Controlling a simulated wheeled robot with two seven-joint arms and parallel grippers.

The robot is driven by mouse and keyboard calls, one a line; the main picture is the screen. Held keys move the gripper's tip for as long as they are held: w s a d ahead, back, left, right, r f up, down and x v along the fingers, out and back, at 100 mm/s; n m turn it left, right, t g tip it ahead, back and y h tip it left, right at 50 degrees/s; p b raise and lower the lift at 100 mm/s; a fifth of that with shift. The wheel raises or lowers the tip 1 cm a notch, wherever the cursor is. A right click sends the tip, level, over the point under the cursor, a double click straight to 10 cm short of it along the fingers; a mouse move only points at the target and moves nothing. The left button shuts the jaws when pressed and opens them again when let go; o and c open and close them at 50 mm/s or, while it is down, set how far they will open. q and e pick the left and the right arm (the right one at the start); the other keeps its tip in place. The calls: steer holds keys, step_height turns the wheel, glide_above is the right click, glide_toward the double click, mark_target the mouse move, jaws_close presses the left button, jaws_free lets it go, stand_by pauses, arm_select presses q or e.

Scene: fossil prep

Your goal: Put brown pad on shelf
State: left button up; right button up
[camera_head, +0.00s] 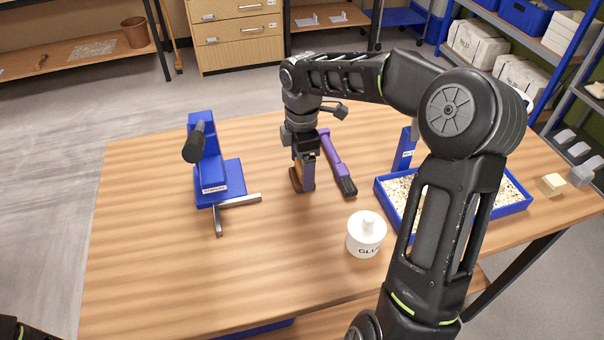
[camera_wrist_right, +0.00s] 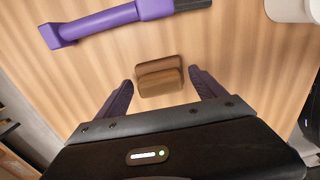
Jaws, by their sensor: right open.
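The brown pad (camera_wrist_right: 160,84) is a small block on the wooden table, between and just ahead of the two fingers of my right gripper (camera_wrist_right: 161,80) in the right wrist view. The fingers are open and look apart from it. In the head view the pad (camera_head: 295,181) is partly hidden behind my right gripper (camera_head: 304,180), which points down at the table. A blue metal shelf unit (camera_head: 553,61) with boxes stands at the back right. A low wooden shelf (camera_head: 75,62) is at the back left. I cannot tell which one the task means.
A purple-handled brush (camera_head: 333,161) lies close beside my right gripper. A white glue jar (camera_head: 366,235), a blue tray (camera_head: 517,207) of granules and a blue stand (camera_head: 208,175) are on the table (camera_head: 150,270). Its front left is clear.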

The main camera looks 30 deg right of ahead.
steer(key=shift+c, duration=0.2)
steer(key=c, duration=1.6)
steer(key=shift+r, duration=0.15)
step_height(320, 180, up, 10)
steer(key=shift+f, duration=0.1)
steer(key=shift+f, duration=0.1)
